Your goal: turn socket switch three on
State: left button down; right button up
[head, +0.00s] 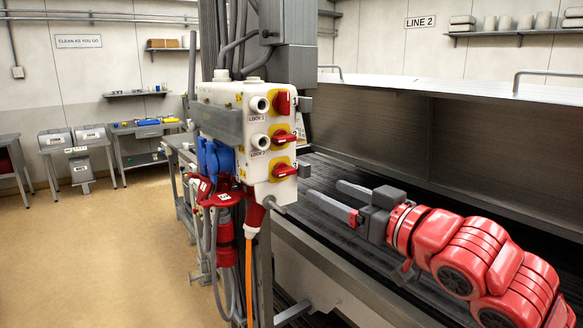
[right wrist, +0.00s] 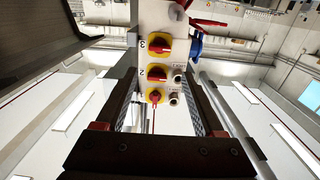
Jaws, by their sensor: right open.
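A white socket box (head: 215,95) is mounted on a grey post, with three red rotary switches on yellow plates in a column. Switch three (head: 284,170) is the lowest in the head view. In the right wrist view the box appears upside down, and switch three (right wrist: 158,45), marked 3, is at the top. Its red handle looks sideways; its exact angle is hard to tell. Switch two (right wrist: 156,73) and the first switch (right wrist: 156,96) are below it there. My right gripper (head: 328,190) is open and empty, right of and slightly below switch three, apart from it. My left gripper is out of view.
A blue socket (head: 214,157) and red plugs with cables (head: 225,200) hang at the box's lower left. A grey bracket (head: 304,169) juts out beside switch three. A long metal trough (head: 440,135) lies behind my right arm. The floor at left is clear.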

aim_at(288, 171)
jog(key=p+x, duration=0.4)
jog(key=x, duration=0.7)
jog(key=shift+w+a+r, duration=0.1)
jog(key=shift+w+r, duration=0.05)
jog(key=shift+w+a, duration=0.35)
jog(key=shift+w, duration=0.15)
